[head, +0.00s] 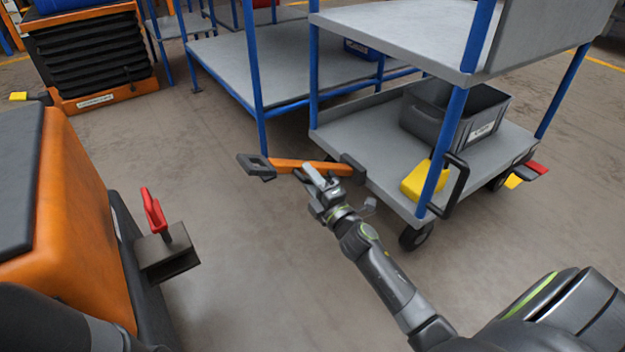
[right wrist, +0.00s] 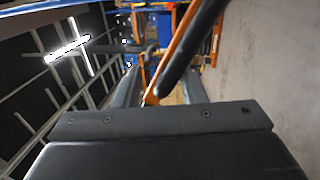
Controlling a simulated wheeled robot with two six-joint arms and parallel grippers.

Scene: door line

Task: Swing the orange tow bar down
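The orange tow bar (head: 290,165) sticks out leftward from the front of the grey cart, roughly level. Its free end is a dark flat loop (head: 256,167); its other end meets a dark bracket at the cart's deck. My right gripper (head: 317,177) is at the bar's cart-side half, just on the near side of it. In the right wrist view the fingers (right wrist: 160,88) stand apart, with part of the orange bar (right wrist: 150,99) showing in the gap. I cannot tell whether they touch it. My left gripper is out of view; only part of that arm shows at lower left.
The grey cart (head: 378,172) has blue posts, a dark bin (head: 455,115) and a yellow block (head: 424,180). An orange tug (head: 75,215) stands at left with a grey hitch (head: 167,257) and red-handled pin (head: 153,211). Open floor lies between them.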

